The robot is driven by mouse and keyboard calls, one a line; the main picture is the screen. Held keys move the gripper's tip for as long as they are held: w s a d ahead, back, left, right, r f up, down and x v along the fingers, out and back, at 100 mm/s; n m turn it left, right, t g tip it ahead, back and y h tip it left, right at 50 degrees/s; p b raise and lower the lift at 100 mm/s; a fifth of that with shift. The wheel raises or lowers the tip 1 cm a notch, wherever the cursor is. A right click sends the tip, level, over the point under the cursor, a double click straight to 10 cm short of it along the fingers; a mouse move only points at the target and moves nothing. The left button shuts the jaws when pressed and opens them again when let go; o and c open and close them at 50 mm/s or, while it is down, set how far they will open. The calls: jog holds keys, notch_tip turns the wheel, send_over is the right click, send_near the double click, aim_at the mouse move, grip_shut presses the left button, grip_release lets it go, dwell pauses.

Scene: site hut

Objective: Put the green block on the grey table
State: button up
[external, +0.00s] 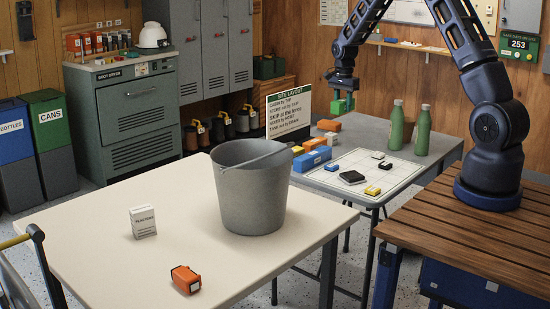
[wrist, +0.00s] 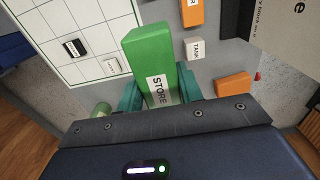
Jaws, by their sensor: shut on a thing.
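The green block (external: 341,104) is held in my gripper (external: 343,92), raised above the far side of the grey table (external: 440,146). In the wrist view the green block (wrist: 147,50) carries a white STORE label. The teal fingers of my gripper (wrist: 160,92) are shut on its near end, one on each side. The grey table also shows below the block in the wrist view (wrist: 217,72). A gap shows between the block and the tabletop in the external view.
A white grid sheet (external: 345,179) with several small pieces lies on the grey table. Orange (external: 329,125) and blue blocks (external: 312,159) stand along its left side. Two green bottles (external: 396,127) stand at the right. A grey bucket (external: 252,195) stands on the nearer cream table (external: 90,220).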

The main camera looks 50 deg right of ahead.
aim_at(340, 151)
notch_tip(340, 151, down, 16)
jog(key=shift+r, duration=0.15)
dwell(0.4)
jog(key=o, duration=1.1)
jog(key=shift+c, duration=0.2)
